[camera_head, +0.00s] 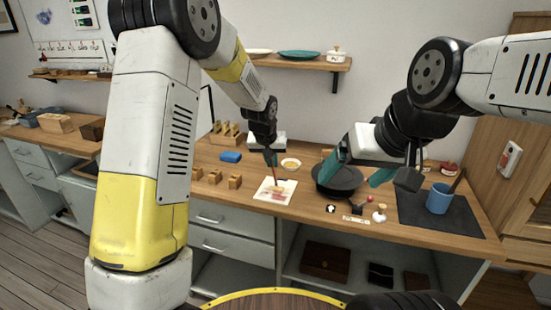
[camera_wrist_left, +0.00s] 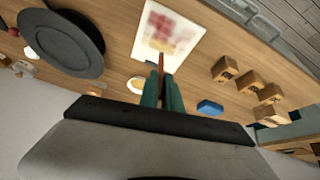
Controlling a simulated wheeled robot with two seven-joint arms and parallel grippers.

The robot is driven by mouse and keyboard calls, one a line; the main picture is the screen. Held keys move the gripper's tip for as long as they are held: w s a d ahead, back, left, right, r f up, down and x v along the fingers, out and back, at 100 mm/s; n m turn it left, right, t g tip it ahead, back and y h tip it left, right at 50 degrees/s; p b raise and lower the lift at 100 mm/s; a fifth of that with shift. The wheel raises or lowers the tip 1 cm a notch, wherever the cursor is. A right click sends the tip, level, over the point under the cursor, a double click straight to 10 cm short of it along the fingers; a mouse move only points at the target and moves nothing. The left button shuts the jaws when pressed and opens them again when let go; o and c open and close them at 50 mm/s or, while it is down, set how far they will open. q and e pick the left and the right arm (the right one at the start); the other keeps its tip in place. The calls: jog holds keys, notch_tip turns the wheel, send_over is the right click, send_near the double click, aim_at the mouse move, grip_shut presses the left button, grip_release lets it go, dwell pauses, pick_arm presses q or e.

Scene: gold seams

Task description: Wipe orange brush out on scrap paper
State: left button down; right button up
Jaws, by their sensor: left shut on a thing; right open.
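The scrap paper (camera_head: 288,185) lies flat on the bench, white with red and yellowish smears. It also shows at the top of the left wrist view (camera_wrist_left: 146,44). My left gripper (camera_head: 271,158) is above the paper's far edge, pointing down. Its teal fingers (camera_wrist_left: 162,90) are shut on a thin reddish-brown brush (camera_wrist_left: 161,63). The brush's lower end reaches over the paper; I cannot tell whether the tip touches it. The bristle colour is too small to make out. My right gripper (camera_head: 358,165) is open and empty, its teal fingers spread above the dark round dish (camera_head: 340,186).
Several wooden blocks (camera_head: 235,181) stand left of the paper, with a blue item (camera_head: 230,156) behind them. A small pale bowl (camera_head: 291,164) is behind the paper. A blue cup (camera_head: 438,200) stands on a dark mat (camera_head: 465,222) at right. Small items lie along the front edge.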

pick_arm(q)
jog(key=shift+w+a, duration=1.3)
jog(key=shift+a, duration=0.5)
jog(key=s+d, duration=0.3)
jog(key=d, duration=0.5)
jog(key=shift+d, duration=0.35)
jog(key=shift+w, duration=0.1)
jog(key=w+a, duration=0.2)
jog(key=a, duration=0.6)
jog(key=shift+w+a, duration=0.35)
dwell(1.0)
jog(key=shift+d, duration=0.1)
